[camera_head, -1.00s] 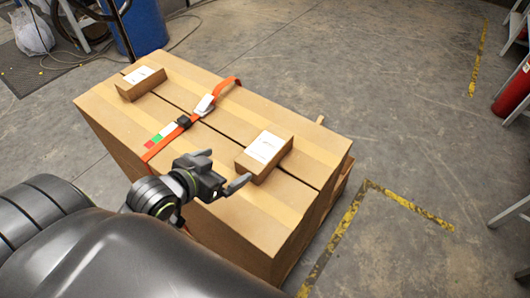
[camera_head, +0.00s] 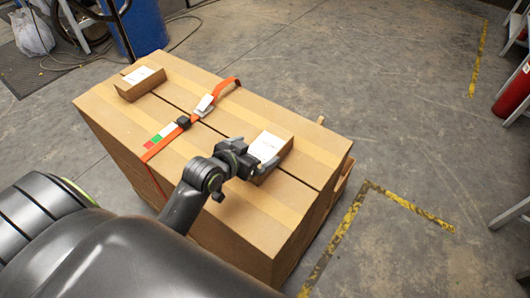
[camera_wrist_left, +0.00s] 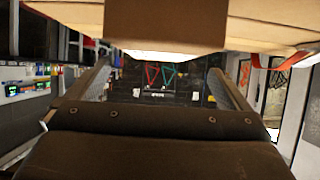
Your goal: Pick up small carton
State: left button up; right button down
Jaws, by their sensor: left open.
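Two small brown cartons with white labels lie on top of a large cardboard box (camera_head: 110,105). One small carton (camera_head: 268,146) is near the right end, and the other small carton (camera_head: 140,82) is at the far left. My left gripper (camera_head: 254,160) is open at the near side of the right carton and partly hides it. In the left wrist view a carton face (camera_wrist_left: 165,25) fills the top middle, close to the open fingers (camera_wrist_left: 160,85). I cannot tell whether the fingers reach around its sides. My right gripper is not in view.
An orange strap (camera_head: 157,146) with a buckle crosses the large box between the cartons. Yellow floor tape (camera_head: 400,200) and open concrete lie to the right. A red cylinder (camera_head: 514,92) stands at the right edge. A blue bin (camera_head: 140,25) is behind the box.

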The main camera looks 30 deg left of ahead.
aim_at(263, 149)
pick_arm(q)
jog(key=shift+s+f+x, duration=0.1)
jog(key=shift+f+x, duration=0.1)
jog(key=shift+x, duration=0.95)
jog(key=shift+s+f+x, duration=0.1)
jog(key=shift+f+x, duration=0.05)
jog(key=shift+x, duration=1.05)
jog(key=shift+r, duration=0.1)
jog(key=c, duration=1.3)
